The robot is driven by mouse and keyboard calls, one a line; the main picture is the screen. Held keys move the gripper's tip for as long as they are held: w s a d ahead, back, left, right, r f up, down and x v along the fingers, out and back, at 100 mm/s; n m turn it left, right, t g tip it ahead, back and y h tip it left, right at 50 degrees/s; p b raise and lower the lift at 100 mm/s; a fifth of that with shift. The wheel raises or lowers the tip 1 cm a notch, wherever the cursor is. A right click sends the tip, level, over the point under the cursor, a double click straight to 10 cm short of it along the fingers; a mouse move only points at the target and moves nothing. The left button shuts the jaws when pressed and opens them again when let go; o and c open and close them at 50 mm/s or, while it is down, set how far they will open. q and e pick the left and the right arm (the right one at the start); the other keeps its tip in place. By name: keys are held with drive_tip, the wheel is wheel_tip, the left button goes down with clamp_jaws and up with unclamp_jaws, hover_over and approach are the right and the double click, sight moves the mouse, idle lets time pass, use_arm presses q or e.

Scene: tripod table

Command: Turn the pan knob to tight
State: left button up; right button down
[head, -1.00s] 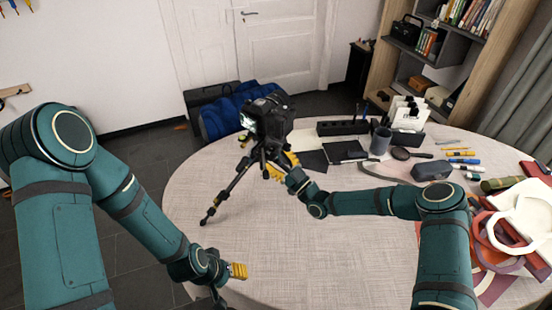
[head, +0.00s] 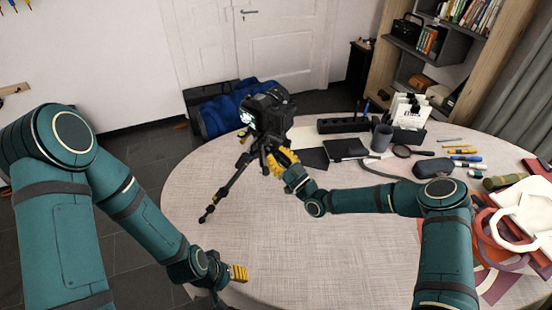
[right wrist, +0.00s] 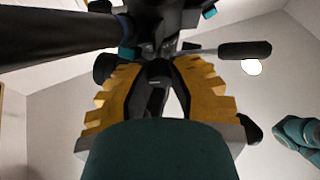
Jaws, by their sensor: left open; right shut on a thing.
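A black camera (head: 268,110) is mounted on a small black tripod (head: 232,187) that stands on the table. My right gripper (head: 277,158) is at the tripod head, just below the camera. In the right wrist view its yellow-padded fingers (right wrist: 160,82) are shut on the dark pan knob (right wrist: 158,70), one finger on each side. The knob is mostly hidden between the fingers, and no tight marking can be made out. My left gripper (head: 238,273) is open and empty, low at the table's front left edge, away from the tripod.
A handled pan bar (right wrist: 243,50) sticks out beside the right gripper. Behind lie a dark notebook (head: 345,149), a grey mug (head: 381,137) and a magnifier (head: 402,151). A dark case (head: 433,164) lies further right. The table's front middle is clear.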

drive_tip(key=c, duration=0.8)
unclamp_jaws()
drive_tip(key=v, duration=1.2)
drive_tip(key=shift+d, duration=0.1)
